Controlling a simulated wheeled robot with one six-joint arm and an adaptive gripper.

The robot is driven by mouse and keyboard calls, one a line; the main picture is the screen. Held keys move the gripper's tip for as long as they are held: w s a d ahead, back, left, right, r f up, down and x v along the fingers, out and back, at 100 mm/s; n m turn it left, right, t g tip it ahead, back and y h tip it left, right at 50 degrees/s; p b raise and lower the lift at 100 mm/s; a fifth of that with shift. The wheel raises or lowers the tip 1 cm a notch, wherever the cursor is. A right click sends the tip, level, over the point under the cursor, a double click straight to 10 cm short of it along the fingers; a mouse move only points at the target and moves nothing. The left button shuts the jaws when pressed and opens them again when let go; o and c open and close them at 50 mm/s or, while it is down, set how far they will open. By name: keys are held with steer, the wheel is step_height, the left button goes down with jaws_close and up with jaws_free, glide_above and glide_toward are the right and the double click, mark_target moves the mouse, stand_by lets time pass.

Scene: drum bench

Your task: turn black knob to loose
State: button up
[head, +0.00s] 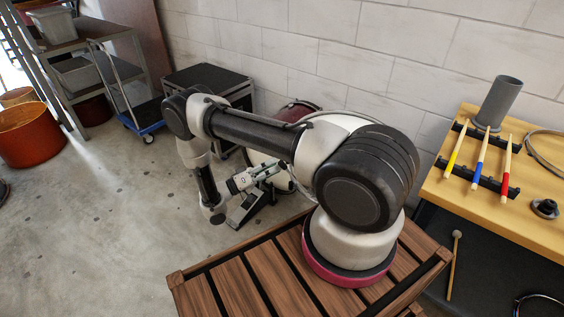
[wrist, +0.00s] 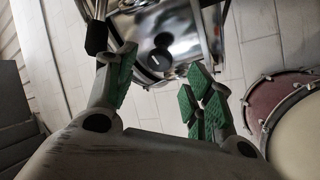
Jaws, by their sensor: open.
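The black knob (wrist: 158,62) is a round dark dial with a small light mark, on the front of a shiny chrome drum (wrist: 180,25) in the wrist view. My gripper (wrist: 160,78) is open, with its green-padded fingers apart and nothing between them. The knob shows beyond the fingertips, between them in the picture; whether any finger touches it I cannot tell. In the head view my gripper (head: 258,177) is low behind my arm, near the floor by the wall, and I cannot make out the knob there.
A red drum (wrist: 285,88) with a pale head is at the right in the wrist view. In the head view, a black case (head: 210,78) stands by the wall, and a wooden bench (head: 525,217) with coloured sticks is at right.

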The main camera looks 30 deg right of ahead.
steer(key=shift+x, duration=2.45)
steer(key=c, duration=1)
